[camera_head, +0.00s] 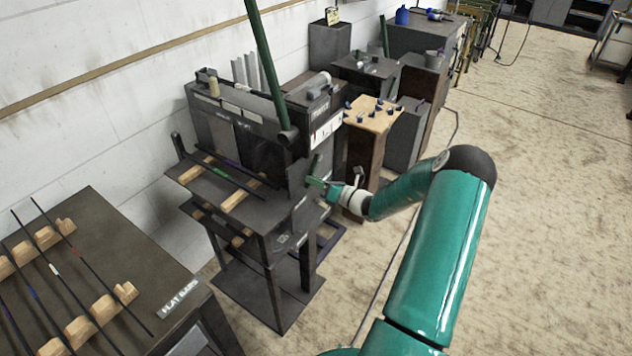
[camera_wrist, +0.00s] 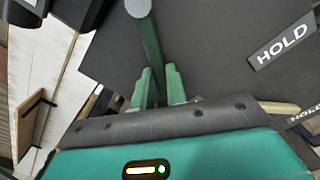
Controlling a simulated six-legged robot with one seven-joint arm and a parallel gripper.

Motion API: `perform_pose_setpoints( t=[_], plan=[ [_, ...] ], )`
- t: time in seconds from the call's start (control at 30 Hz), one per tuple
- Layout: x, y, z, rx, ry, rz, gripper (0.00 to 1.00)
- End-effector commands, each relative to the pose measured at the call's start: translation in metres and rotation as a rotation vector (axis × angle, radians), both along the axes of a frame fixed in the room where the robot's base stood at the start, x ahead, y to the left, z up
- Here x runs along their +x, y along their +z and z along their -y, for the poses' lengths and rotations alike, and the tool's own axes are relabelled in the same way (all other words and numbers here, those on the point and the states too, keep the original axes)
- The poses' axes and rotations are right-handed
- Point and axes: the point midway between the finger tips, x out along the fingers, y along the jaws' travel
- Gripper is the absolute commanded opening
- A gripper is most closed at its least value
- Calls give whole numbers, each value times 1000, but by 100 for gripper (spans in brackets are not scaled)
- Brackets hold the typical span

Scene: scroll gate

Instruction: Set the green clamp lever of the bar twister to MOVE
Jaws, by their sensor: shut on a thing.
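The bar twister (camera_head: 225,125) is a dark machine on a stand against the wall. Its green clamp lever (camera_head: 316,164) is a short bar on the right side of the machine. In the wrist view the lever (camera_wrist: 149,42) runs from a grey round end at the top down between my fingers. My gripper (camera_head: 318,184) is at the machine's right side; in the wrist view its green fingers (camera_wrist: 158,80) are shut on the lever. A white-on-black HOLD label (camera_wrist: 283,42) lies to the right of the lever, apart from it. No MOVE label is readable.
A long green bar (camera_head: 262,60) rises above the machine. A bench labelled FLAT BARS (camera_head: 180,297) holds rods on wooden racks at the lower left. A wooden-topped stand (camera_head: 372,114) with small dark parts stands behind. The floor (camera_head: 545,210) to the right is open.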

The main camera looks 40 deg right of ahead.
Motion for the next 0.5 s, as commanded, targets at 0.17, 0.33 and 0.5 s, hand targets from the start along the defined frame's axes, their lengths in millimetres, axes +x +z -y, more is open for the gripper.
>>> perform_pose_setpoints(
  t=[0.17, 0.33, 0.5],
  plan=[
    [-1, 0, 1, 3, -1, 0, 0],
    [-1, 0, 0, 2, -1, 0, 30],
    [-1, 0, 0, 2, 0, 1, 36]
  ],
)
